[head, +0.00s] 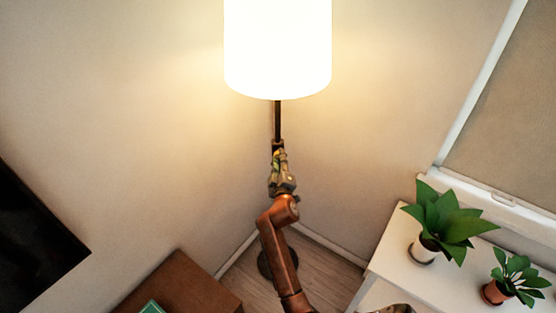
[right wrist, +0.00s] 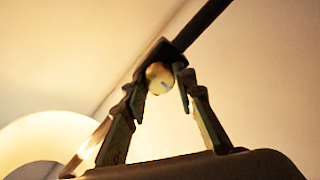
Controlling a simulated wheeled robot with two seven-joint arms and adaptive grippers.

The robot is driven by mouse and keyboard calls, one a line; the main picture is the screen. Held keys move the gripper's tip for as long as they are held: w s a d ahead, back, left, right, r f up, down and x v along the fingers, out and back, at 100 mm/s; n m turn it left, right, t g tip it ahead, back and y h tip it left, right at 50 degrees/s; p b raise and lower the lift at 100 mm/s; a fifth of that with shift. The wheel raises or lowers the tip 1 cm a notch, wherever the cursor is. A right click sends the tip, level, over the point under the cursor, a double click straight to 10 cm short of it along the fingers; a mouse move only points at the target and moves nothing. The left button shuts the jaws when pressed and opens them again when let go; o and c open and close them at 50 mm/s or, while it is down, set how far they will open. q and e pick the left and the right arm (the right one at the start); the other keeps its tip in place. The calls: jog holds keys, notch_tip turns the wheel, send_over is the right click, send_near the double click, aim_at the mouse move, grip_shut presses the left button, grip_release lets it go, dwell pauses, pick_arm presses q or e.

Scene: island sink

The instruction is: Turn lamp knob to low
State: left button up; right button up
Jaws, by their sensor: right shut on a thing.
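The floor lamp has a bright, lit white shade (head: 278,50) on a thin dark pole (head: 278,121) in the corner. My right gripper (head: 278,147) is at the pole below the shade. In the right wrist view, a pale round knob (right wrist: 159,78) sits on a dark block on the pole (right wrist: 200,27). The fingers of my right gripper (right wrist: 163,92) are on either side of the knob, shut on it. The knob's marking is too small to read. The lamp's dark base (head: 265,264) shows partly behind my right arm. My left gripper is not in view.
A white cabinet (head: 385,262) with two potted plants (head: 446,222) (head: 515,280) stands at the right. A brown wooden cabinet (head: 180,288) and a dark screen (head: 35,240) are at the left. Bare floor shows between the cabinets.

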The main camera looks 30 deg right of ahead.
jog(key=shift+f+m, duration=0.15)
jog(key=shift+m, duration=0.25)
jog(key=o, duration=1.2)
jog(key=shift+c, duration=0.2)
notch_tip(320, 180, up, 10)
jog(key=shift+r, duration=0.15)
